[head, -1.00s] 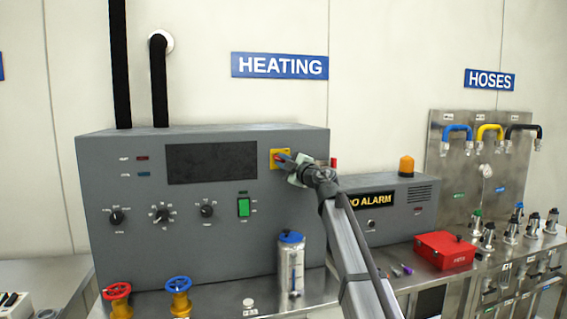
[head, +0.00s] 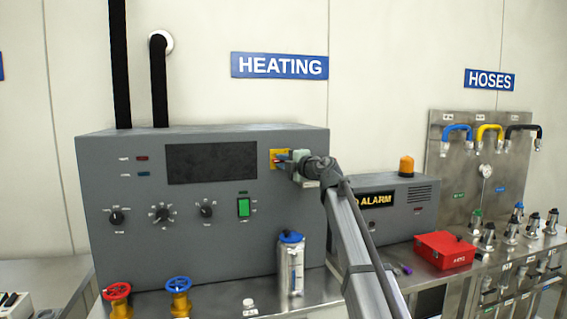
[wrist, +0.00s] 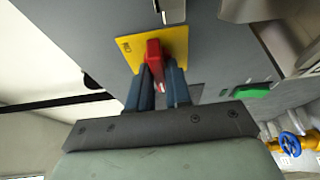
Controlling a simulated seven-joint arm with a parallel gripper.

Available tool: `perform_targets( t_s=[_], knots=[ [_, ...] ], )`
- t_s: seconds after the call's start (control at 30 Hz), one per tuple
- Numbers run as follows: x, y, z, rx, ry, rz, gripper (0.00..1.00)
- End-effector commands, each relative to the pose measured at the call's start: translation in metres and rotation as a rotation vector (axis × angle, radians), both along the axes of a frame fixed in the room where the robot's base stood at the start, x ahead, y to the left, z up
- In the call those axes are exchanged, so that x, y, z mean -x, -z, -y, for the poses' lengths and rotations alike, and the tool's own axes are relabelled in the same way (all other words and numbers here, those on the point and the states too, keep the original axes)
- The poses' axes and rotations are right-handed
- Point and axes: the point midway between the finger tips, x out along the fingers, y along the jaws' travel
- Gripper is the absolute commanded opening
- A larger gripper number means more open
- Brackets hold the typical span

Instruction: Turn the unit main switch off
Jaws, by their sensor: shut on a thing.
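The unit main switch is a red handle (wrist: 154,58) on a yellow plate (wrist: 178,40), seen close in the wrist view. In the head view its yellow plate (head: 275,154) sits at the upper right of the grey heating unit (head: 200,240), partly covered by my gripper. My gripper (wrist: 160,80) has its two blue fingers on either side of the red handle and is shut on it. In the head view my gripper (head: 282,159) reaches the plate from the right. One plate label is legible only in part.
A steel canister with a blue lid (head: 291,238) stands in front. The alarm box (head: 390,212) and a red case (head: 444,250) are to the right.

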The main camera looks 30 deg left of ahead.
Motion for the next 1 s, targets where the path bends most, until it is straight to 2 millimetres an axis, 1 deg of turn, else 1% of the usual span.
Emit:
perform_targets(
  t_s=[0.23, 0.27, 0.47, 0.77, 0.87, 1.0],
  knots=[
    [0.001, -0.001, -0.001, -0.001, -0.002, -0.001, 0.00],
    [0.001, -0.001, -0.001, -0.001, -0.002, -0.001, 0.20],
    [0.000, 0.000, -0.001, -0.001, -0.001, -0.001, 0.39],
    [0.001, 0.000, 0.002, -0.001, 0.000, -0.001, 0.39],
    [0.005, 0.000, 0.010, -0.001, 0.000, -0.001, 0.39],
    [0.014, 0.001, 0.030, -0.001, 0.001, 0.000, 0.39]
  ],
)
